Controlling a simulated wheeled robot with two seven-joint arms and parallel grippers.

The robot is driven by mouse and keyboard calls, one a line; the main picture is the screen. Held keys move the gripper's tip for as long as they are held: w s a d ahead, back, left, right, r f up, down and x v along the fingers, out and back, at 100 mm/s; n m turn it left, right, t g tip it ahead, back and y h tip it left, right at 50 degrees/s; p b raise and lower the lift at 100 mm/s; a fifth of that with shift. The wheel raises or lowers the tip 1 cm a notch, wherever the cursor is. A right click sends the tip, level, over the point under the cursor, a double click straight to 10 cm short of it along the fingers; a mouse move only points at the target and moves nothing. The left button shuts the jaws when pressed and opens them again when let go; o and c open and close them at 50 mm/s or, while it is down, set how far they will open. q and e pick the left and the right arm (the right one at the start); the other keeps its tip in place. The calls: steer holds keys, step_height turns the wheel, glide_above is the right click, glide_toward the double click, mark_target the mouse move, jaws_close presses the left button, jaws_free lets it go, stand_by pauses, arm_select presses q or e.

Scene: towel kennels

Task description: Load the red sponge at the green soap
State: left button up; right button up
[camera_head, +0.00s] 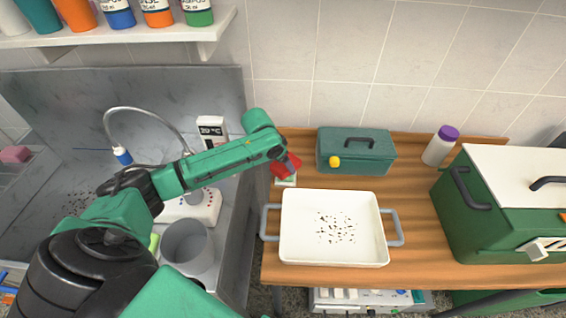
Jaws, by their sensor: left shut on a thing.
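My left arm reaches in from the left across the sink. My left gripper (291,160) is shut on the red sponge (283,165), at the left end of the wooden table. The sponge is partly covered by the gripper. Just below it in the picture is a small pale block with a green tint (286,182), perhaps the green soap; I cannot tell whether the sponge touches it. My right gripper is not in view.
A white tray (302,254) with dark specks stands close in front. Behind are a green toolbox (340,152) and a purple-capped bottle (437,149). A large green box (459,221) fills the right. A grey cup (187,250) stands left of the table.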

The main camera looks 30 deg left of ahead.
arm_select(q)
steer(key=shift+w, duration=0.1)
steer(key=shift+f, duration=0.15)
steer(key=shift+f, duration=0.3)
stand_by(0.4)
steer(key=shift+s+f, duration=0.2)
stand_by(1.7)
step_height(320, 180, up, 7)
steer(key=p, duration=0.8)
steer(key=shift+w+r+p, duration=0.15)
steer(key=shift+r+p, duration=0.05)
steer(key=shift+p, duration=0.2)
steer(key=shift+f, duration=0.1)
